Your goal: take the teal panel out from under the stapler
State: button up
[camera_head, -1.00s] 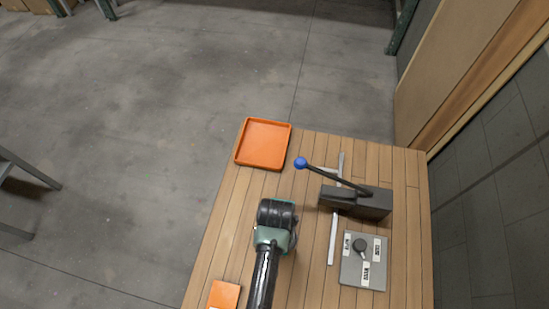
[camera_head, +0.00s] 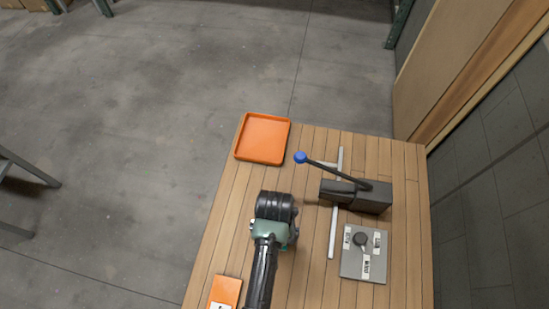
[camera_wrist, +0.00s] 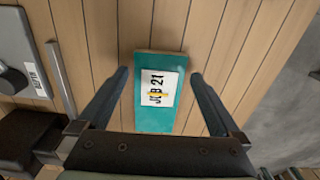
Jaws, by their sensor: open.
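The teal panel (camera_wrist: 154,112) lies flat on the wooden table in the wrist view, with a white label reading JOB 21. It is clear of the stapler there. My gripper (camera_wrist: 160,76) is open, with one finger on each side of the panel; I cannot tell how high the fingertips are. In the head view my gripper (camera_head: 275,206) is left of the stapler and hides the panel. The dark grey stapler (camera_head: 358,196) has a long lever with a blue knob. A dark part, likely the stapler (camera_wrist: 22,137), shows at the wrist view's lower left.
An orange tray (camera_head: 262,138) stands at the table's far left corner. A grey plate with a black knob (camera_head: 361,239) and labels lies right of my gripper. A pale metal strip (camera_head: 334,232) runs beside it. An orange block (camera_head: 225,289) lies near left.

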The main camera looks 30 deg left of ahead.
notch_tip(320, 180, up, 11)
jog(key=shift+b, duration=0.35)
jog(key=shift+r, duration=0.1)
dwell(0.3)
